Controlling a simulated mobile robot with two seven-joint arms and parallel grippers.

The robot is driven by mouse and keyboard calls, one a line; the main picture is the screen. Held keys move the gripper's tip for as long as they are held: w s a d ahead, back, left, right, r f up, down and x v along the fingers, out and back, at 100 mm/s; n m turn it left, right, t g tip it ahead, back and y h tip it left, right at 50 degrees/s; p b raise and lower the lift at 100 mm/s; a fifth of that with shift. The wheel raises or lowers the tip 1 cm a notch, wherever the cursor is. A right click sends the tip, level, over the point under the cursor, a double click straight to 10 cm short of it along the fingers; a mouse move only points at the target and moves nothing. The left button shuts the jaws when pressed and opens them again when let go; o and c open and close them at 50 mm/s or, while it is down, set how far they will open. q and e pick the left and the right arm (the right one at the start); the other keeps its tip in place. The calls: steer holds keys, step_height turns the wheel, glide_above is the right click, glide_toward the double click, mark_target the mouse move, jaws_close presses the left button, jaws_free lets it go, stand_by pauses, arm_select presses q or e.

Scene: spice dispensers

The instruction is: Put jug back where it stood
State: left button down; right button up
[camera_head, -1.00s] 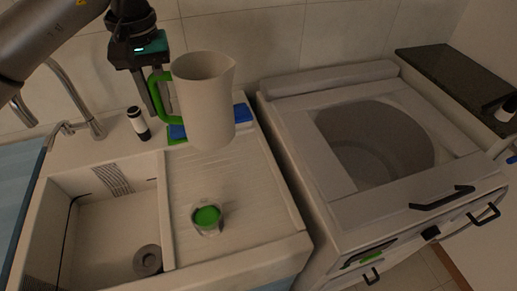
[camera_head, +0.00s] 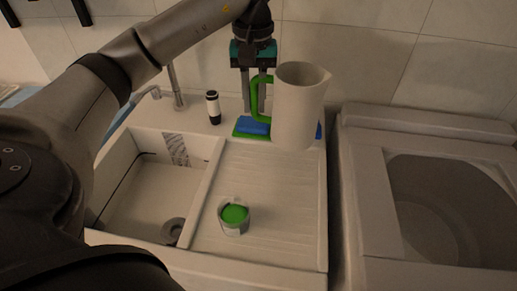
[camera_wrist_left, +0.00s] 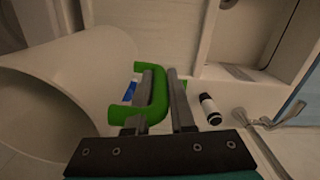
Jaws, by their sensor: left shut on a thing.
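The jug (camera_head: 298,106) is off-white with a green handle (camera_head: 258,99). It is upright and appears held above the back of the sink's drainboard. My left gripper (camera_head: 257,103) is shut on the handle, on the jug's left side. In the left wrist view the jug (camera_wrist_left: 52,92) fills the left side, and its green handle (camera_wrist_left: 150,108) passes between the fingers of my left gripper (camera_wrist_left: 161,100). My right gripper is not in view.
A cup with green contents (camera_head: 234,217) stands on the drainboard (camera_head: 290,215). A black-and-white dispenser (camera_head: 213,107) stands by the tap. The basin (camera_head: 135,195) is left, a top-opening machine (camera_head: 366,200) right.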

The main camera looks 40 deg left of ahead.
arm_select(q)
steer(key=shift+f+b, duration=0.65)
steer(key=shift+f, duration=5.45)
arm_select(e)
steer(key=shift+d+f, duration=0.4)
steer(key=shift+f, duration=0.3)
arm_select(q)
steer(key=shift+f, duration=0.2)
steer(key=c, duration=0.8)
jaws_free()
steer(key=shift+o, duration=0.2)
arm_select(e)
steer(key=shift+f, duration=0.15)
arm_select(q)
steer(key=shift+r, duration=0.1)
